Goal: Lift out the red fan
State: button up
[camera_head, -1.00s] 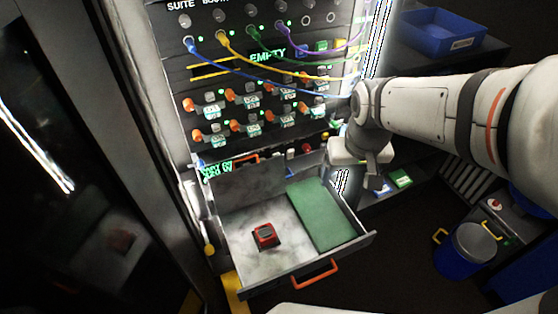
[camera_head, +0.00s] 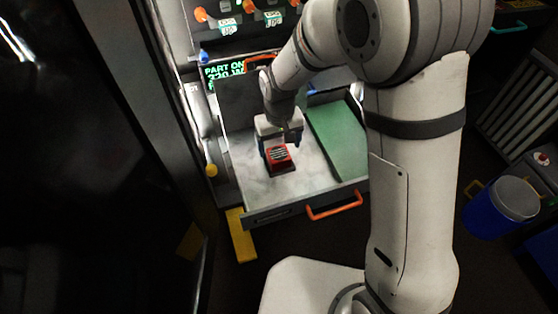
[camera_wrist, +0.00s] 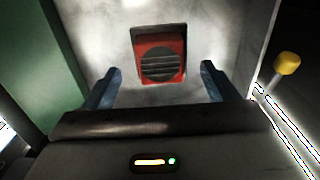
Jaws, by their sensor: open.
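The red fan (camera_head: 280,158) is a small red block with a dark slatted round grille on top. It sits on the pale floor of the open drawer (camera_head: 305,196). In the wrist view the fan (camera_wrist: 159,55) lies ahead of and roughly between the two blue fingertips. My gripper (camera_head: 278,150) is right above and behind the fan in the head view. Its fingers are apart and empty in the wrist view (camera_wrist: 162,80). I cannot tell the exact height of the fingertips over the fan.
A green pad (camera_head: 340,140) covers the drawer's right side. The drawer has raised walls and an orange front handle (camera_head: 334,205). The panel with orange knobs (camera_head: 249,12) rises behind it. A yellow knob (camera_wrist: 287,63) stands just outside the drawer wall. A blue bin (camera_head: 502,200) is at the right.

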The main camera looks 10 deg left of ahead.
aim_at(280, 156)
notch_tip(280, 156, down, 5)
jog(key=shift+s+f+b, duration=0.1)
jog(key=shift+f+b, duration=0.05)
jog(key=shift+b, duration=1)
jog(key=shift+c, duration=0.3)
jog(key=c, duration=1)
